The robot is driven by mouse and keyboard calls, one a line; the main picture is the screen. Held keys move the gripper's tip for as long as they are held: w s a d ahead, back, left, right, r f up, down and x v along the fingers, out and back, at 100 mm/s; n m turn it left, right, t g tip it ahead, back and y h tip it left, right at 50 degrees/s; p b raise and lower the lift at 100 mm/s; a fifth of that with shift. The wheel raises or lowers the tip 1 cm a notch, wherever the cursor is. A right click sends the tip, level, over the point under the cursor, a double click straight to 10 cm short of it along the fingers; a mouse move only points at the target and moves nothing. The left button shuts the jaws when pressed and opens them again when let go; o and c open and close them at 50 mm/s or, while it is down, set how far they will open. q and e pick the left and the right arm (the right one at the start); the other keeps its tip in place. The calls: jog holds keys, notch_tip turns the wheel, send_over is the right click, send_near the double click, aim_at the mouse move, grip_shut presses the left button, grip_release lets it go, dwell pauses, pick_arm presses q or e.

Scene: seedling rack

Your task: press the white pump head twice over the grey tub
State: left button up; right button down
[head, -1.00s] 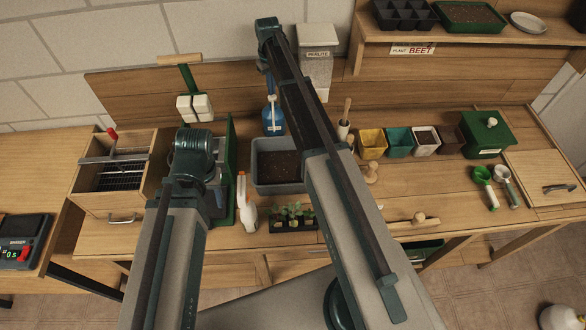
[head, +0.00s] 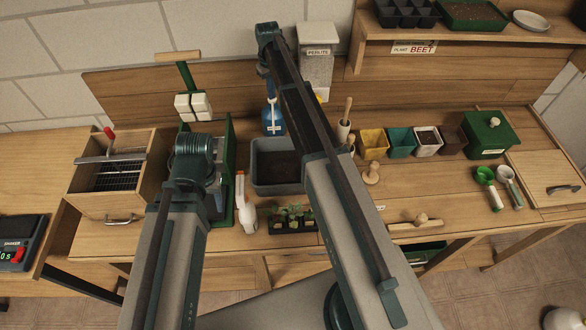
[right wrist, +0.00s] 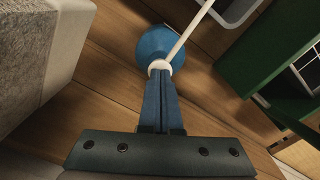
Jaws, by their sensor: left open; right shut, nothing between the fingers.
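The blue pump bottle (head: 273,122) stands at the back of the bench, behind the grey tub (head: 277,187), which holds dark soil. In the right wrist view, the bottle (right wrist: 152,45) is seen from above, with the white pump head (right wrist: 159,67) at its middle and a thin white spout reaching toward the tub. My right gripper (right wrist: 159,78) is shut and empty, its fingertips at the pump head; I cannot tell how far the head is pressed. My left gripper (head: 217,200) is open beside the green frame, mostly hidden by its arm.
A perlite bin (head: 317,60) is behind, right of my right wrist. Several coloured pots, including a yellow pot (head: 373,145), stand to the right. A wooden sieve box (head: 105,200) is at left.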

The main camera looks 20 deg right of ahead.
jog(key=shift+r+p, duration=1.35)
jog(key=shift+r, duration=0.05)
notch_tip(320, 180, up, 6)
jog(key=p, duration=0.6)
